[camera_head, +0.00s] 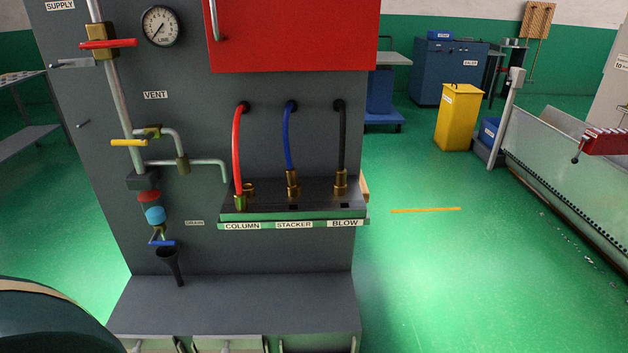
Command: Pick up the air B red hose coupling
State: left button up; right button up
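A red hose (237,145) comes out of the grey panel and hangs down on the left of three hoses. A brass fitting (249,188) stands just right of and behind this coupling. I cannot tell whether the coupling rests on the shelf or hangs free. No "air B" marking is readable. Neither of my grippers shows in the head view.
A blue hose (288,140) and a black hose (341,140) run to brass fittings above STACKER and BLOW. A red cabinet (300,35) sits above. Pipes and valves (115,90) stand at left. A grey ledge (235,300) juts out below.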

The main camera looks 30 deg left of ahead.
aim_at(241, 196)
jog(key=u, duration=1.3)
